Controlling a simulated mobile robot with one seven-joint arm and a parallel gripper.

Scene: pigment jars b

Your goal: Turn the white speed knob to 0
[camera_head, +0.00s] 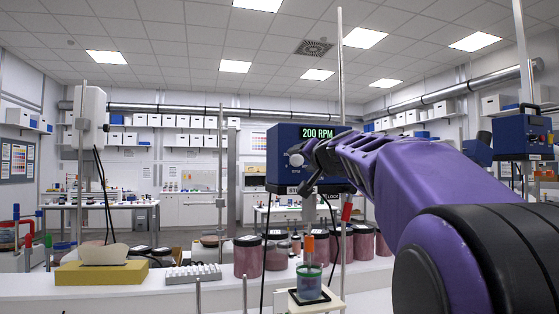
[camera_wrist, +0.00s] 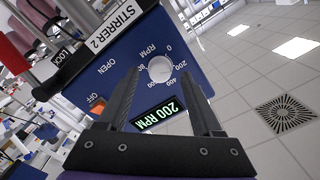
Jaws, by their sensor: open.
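The white speed knob (camera_head: 296,160) is on the front of a blue stirrer head (camera_head: 283,145), whose green display (camera_head: 317,133) reads 200 RPM. The wrist view shows the knob (camera_wrist: 160,70) closer, beside a printed RPM scale with 0, 200 and 400; its pointer mark is too small to read. The label STIRRER 2 (camera_wrist: 86,38) is on the same housing. My gripper (camera_wrist: 159,76) is open, its two dark fingers on either side of the knob in the wrist view. I cannot tell whether they touch it. In the head view my gripper (camera_head: 308,160) is just at the knob.
An orange OFF switch (camera_wrist: 97,106) sits on the panel near my finger. Below the stirrer, a small beaker (camera_head: 309,281) stands on a pale stand, with several dark-lidded jars (camera_head: 247,258) behind. A yellow box (camera_head: 102,274) is at left. Another blue stirrer (camera_head: 522,137) is at right.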

